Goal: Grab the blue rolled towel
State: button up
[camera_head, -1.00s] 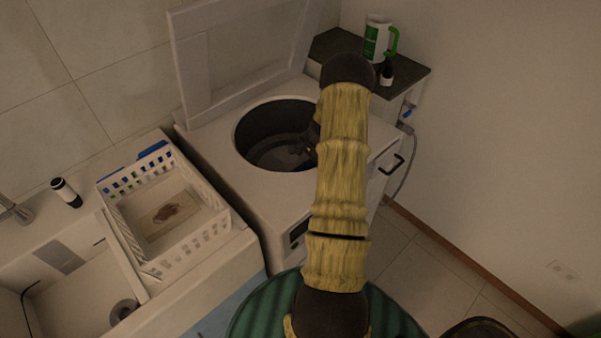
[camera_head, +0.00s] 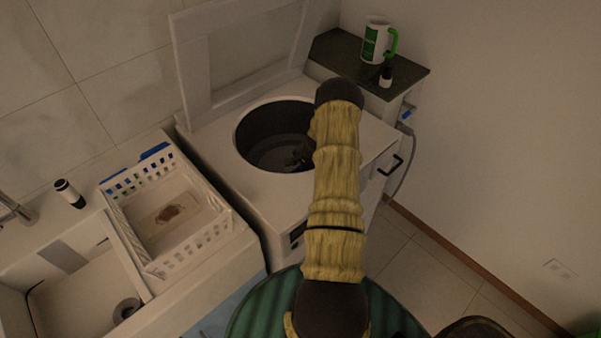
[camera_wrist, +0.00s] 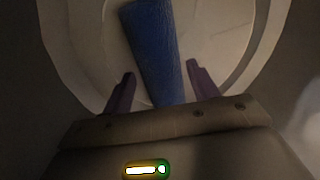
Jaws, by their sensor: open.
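The blue rolled towel (camera_wrist: 153,50) shows in the wrist view, lying inside the round pale drum of the top-loading washer (camera_head: 228,165). My gripper (camera_wrist: 160,80) is open, with its two purple-grey fingers on either side of the towel's near end in that view. The towel's lowest part is hidden behind the gripper body. I cannot tell whether the fingers touch it or how far above it they are. In the head view my gripper is partly visible in the dark drum opening (camera_head: 265,140), and the towel cannot be made out there.
The washer's raised lid (camera_head: 240,60) stands behind the opening. A white basket (camera_head: 190,245) sits left of the washer, beside a sink (camera_head: 75,300). A dark shelf (camera_head: 340,50) at the back right holds a green and white mug (camera_head: 375,45) and a small dark bottle (camera_head: 386,76).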

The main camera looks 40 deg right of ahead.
aim_at(302, 170)
jog(key=shift+x, duration=1.2)
jog(key=c, duration=0.8)
jog(key=shift+r, duration=0.15)
notch_tip(302, 170, up, 10)
jog(key=shift+f+b, duration=0.1)
jog(key=shift+b, duration=0.7)
